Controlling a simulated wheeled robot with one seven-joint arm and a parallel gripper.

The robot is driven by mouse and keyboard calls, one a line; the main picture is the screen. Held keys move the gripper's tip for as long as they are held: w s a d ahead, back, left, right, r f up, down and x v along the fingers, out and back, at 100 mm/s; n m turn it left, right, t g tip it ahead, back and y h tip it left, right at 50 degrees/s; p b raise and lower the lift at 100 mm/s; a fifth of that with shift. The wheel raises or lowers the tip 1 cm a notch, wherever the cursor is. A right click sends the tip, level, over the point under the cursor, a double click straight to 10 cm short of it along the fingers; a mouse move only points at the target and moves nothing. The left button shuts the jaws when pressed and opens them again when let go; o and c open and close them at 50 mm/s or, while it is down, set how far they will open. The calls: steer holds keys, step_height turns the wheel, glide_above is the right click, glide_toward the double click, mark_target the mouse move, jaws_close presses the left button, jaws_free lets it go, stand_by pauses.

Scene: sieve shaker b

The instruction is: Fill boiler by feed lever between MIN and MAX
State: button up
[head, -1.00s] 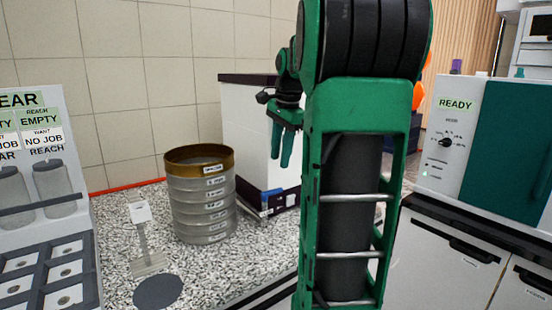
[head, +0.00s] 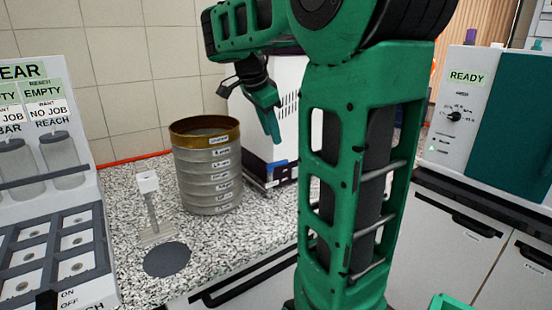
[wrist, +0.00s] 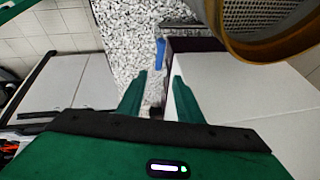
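My gripper (head: 270,122) is in front of a white cabinet (head: 291,92) behind the sieve stack. In the wrist view my gripper's green fingers (wrist: 160,88) are apart with nothing between them. A small blue part (head: 277,165) sits low on the cabinet's dark front. A blue piece also shows in the wrist view (wrist: 160,52), beyond the fingertips, beside a dark panel; I cannot tell whether it is the feed lever. No boiler, level or MIN and MAX marks can be made out.
A sieve stack (head: 208,175) with a brass top rim stands close left of my gripper; its rim (wrist: 235,45) fills the wrist view's upper right. A grey disc (head: 167,260) and small stand (head: 151,200) are on the speckled counter. A READY machine (head: 455,125) stands right.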

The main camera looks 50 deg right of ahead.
mark_target(279, 162)
steer(key=x, duration=1)
steer(key=shift+d+f, duration=0.15)
steer(key=shift+f, duration=0.25)
jaws_close()
